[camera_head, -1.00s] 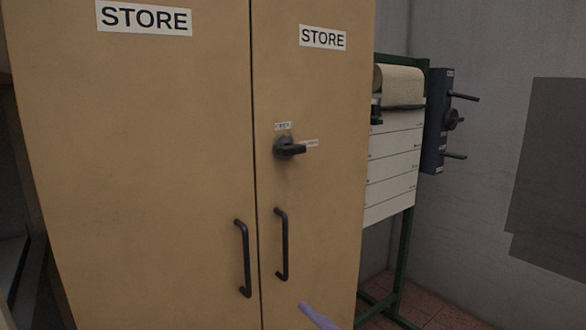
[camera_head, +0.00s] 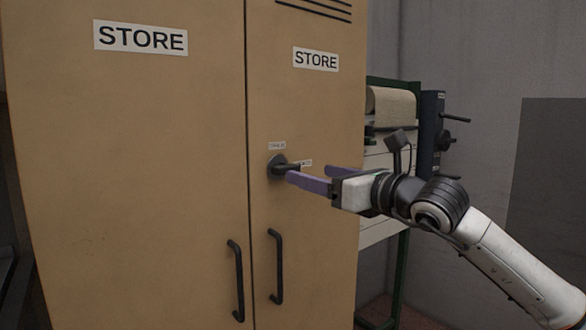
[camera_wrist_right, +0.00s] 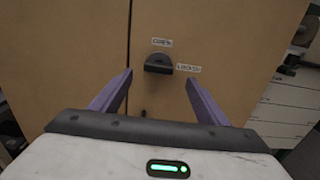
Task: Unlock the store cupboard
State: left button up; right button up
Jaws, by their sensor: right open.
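The store cupboard (camera_head: 140,150) is tan with two doors, each with a STORE label. A dark turn handle (camera_head: 277,166) sits on the right door, with a small label above it and another to its right. In the right wrist view the handle (camera_wrist_right: 158,64) lies ahead between the fingers, with its lever toward the right label, which seems to read LOCKED. My right gripper (camera_head: 326,178) is open, its purple fingers in front of the right door close to the handle. I cannot tell if a finger touches it. In the right wrist view the gripper (camera_wrist_right: 158,80) holds nothing. My left gripper is not in view.
Two black pull handles hang lower on the doors, one on the left door (camera_head: 236,280) and one on the right door (camera_head: 275,267). A green stand with a paper roll (camera_head: 390,105) and a dark blue wall box (camera_head: 431,130) with levers stand right of the cupboard.

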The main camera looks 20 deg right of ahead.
aim_at(293, 169)
jog(key=p+x, duration=0.2)
jog(key=x, duration=0.5)
jog(key=shift+a+r, duration=0.1)
jog(key=shift+w+a, duration=0.15)
jog(key=shift+w, duration=0.35)
jog(key=c, duration=1)
